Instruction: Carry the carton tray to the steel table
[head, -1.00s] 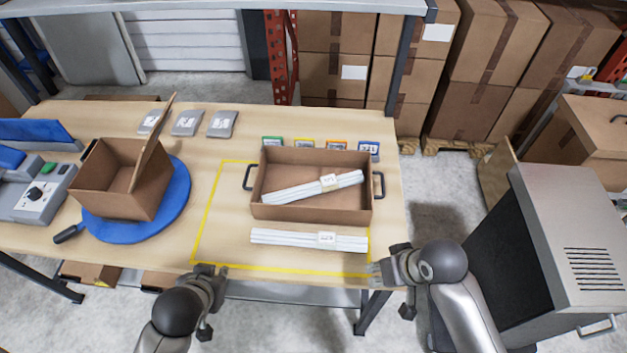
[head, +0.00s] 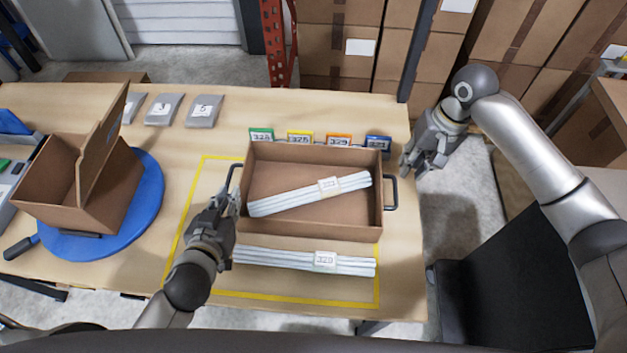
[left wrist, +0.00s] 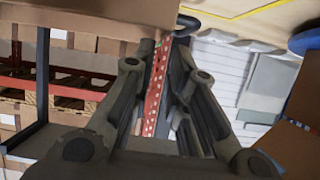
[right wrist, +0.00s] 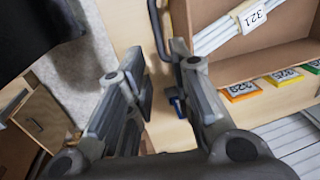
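The carton tray (head: 265,222) is an open brown box with a dark handle on each short side, standing on the wooden table. A white bundle (head: 280,197) lies slantwise inside it. My left gripper (head: 230,199) is close beside the tray's left handle. In the left wrist view its fingers (left wrist: 165,75) are apart, with a dark handle (left wrist: 186,22) beyond them. My right gripper (head: 417,160) is just right of the right handle (head: 392,192). In the right wrist view its fingers (right wrist: 155,85) are apart, with that handle (right wrist: 158,28) beyond them. I cannot identify the steel table.
A second white bundle (head: 290,261) lies in front of the tray, inside a yellow outline. Several coloured number tags (head: 300,137) stand behind the tray. A tilted open box (head: 60,195) sits on a blue disc (head: 150,190) at left. A dark cabinet (head: 490,275) stands at right.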

